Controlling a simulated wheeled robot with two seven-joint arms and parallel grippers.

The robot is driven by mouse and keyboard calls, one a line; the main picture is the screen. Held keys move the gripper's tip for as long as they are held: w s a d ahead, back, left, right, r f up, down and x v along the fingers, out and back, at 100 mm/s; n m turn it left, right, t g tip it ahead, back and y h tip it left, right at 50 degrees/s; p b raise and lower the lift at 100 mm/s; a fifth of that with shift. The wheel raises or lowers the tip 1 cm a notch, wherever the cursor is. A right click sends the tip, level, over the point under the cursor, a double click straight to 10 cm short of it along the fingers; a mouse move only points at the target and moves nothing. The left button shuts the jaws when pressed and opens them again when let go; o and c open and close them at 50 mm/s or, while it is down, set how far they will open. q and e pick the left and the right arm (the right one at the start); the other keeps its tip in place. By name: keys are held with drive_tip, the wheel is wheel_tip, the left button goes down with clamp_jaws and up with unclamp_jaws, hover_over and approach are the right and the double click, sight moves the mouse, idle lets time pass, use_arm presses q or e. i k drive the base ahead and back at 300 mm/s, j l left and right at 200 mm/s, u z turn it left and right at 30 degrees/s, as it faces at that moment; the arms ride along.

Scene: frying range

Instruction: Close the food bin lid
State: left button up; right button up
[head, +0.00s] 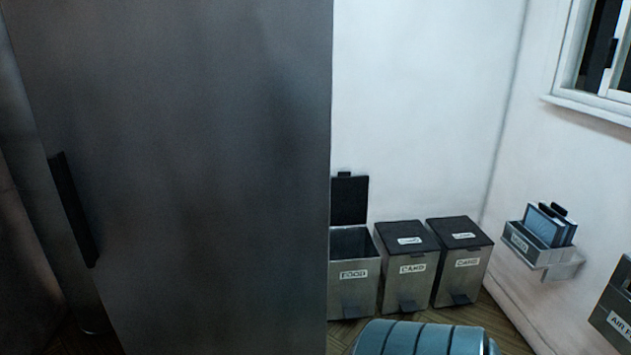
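The food bin (354,292) is a grey metal bin with a white "FOOD" label on its front. It stands on the floor against the white wall, just right of the large dark grey panel. Its black lid (349,200) is open and stands upright at the back, near the wall. The dark inside of the bin shows; its contents cannot be made out. The panel's edge borders the bin's left side. Neither of my grippers is in view.
Two similar bins, one (408,280) beside the food bin and another (462,277) further right, have shut black lids. A large dark grey panel (200,150) with a black handle (73,210) fills the left. A wall holder (540,245) hangs at right. A ribbed blue-grey object (420,338) is at the bottom.

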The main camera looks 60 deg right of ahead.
sight(349, 195)
drive_tip(key=z, duration=0.35)
drive_tip(key=l+z, duration=0.25)
drive_tip(key=z, duration=0.15)
drive_tip(key=i+l+z, duration=0.1)
drive_tip(key=l+z, duration=0.15)
drive_tip(key=z, duration=0.15)
drive_tip(key=i+l+z, duration=0.15)
drive_tip(key=z, duration=0.25)
drive_tip(key=i+l+z, duration=0.2)
drive_tip(key=i+l, duration=0.3)
drive_tip(key=l, duration=0.2)
drive_tip(key=i+l+z, duration=0.2)
drive_tip(key=i+l, duration=0.3)
drive_tip(key=l, duration=0.1)
